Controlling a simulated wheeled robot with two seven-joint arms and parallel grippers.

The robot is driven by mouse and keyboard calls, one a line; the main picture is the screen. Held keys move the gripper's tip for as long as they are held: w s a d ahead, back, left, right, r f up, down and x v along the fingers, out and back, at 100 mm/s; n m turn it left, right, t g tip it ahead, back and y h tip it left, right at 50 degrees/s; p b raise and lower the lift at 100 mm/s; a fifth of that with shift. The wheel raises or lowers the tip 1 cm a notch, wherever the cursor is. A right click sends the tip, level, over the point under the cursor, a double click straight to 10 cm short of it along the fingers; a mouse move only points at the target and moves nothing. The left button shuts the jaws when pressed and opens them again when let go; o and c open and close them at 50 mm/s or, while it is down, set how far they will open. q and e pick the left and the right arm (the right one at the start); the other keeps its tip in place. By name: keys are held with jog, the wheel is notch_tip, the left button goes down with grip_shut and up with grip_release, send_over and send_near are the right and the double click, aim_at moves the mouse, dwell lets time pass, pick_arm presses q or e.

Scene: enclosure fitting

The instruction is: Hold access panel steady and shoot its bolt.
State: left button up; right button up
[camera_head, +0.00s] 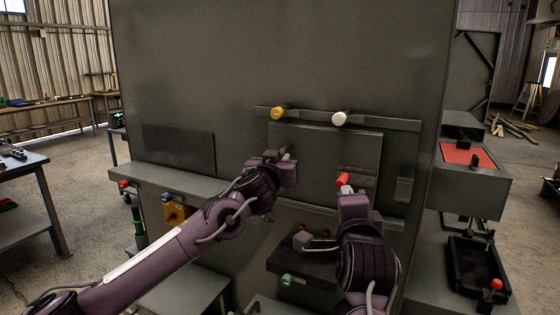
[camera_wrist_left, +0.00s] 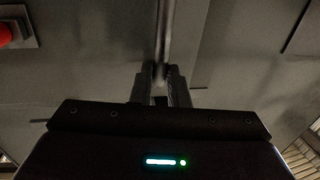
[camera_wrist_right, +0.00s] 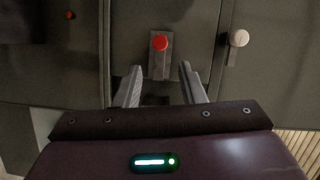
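The access panel (camera_head: 325,145) is a grey plate upright in the tall grey enclosure wall. My left gripper (camera_head: 285,162) is at its left side. In the left wrist view the left fingers (camera_wrist_left: 161,78) are closed around a vertical metal bar handle (camera_wrist_left: 164,35). The bolt's red knob (camera_head: 343,180) is at the panel's lower right; it also shows in the right wrist view (camera_wrist_right: 160,43) on a grey plate. My right gripper (camera_wrist_right: 160,88) is open and empty. Its fingers are spread just short of the red knob, which lies between their lines. In the head view the right gripper partly hides the panel's lower edge.
A yellow knob (camera_head: 278,113) and a white knob (camera_head: 339,118) sit on the rail (camera_head: 385,124) above the panel. A narrow ledge (camera_head: 160,178) runs along the wall. A dark shelf (camera_head: 290,262) juts out below the right gripper. A red-topped box (camera_head: 468,155) stands at the right.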

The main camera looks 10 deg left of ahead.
jog(key=c, duration=0.5)
jog(key=shift+w+a+n, duration=0.1)
jog(key=shift+n, duration=0.5)
jog(key=shift+c, duration=1.1)
jog(key=n, duration=0.3)
jog(key=a+n+t, duration=0.1)
jog(key=n, duration=0.1)
jog(key=shift+w+f+h, duration=0.2)
jog(key=shift+f+h, duration=0.1)
grip_shut()
jog(key=n+t, duration=0.1)
jog(key=n, duration=0.4)
jog(key=a+n+h, duration=0.1)
jog(key=n, duration=0.4)
jog(key=a+f+n+t+h, duration=0.1)
jog(key=n, duration=0.4)
jog(key=shift+s+a+f+n+t, duration=0.1)
jog(key=shift+s+n+t, duration=0.2)
jog(key=shift+n, duration=0.1)
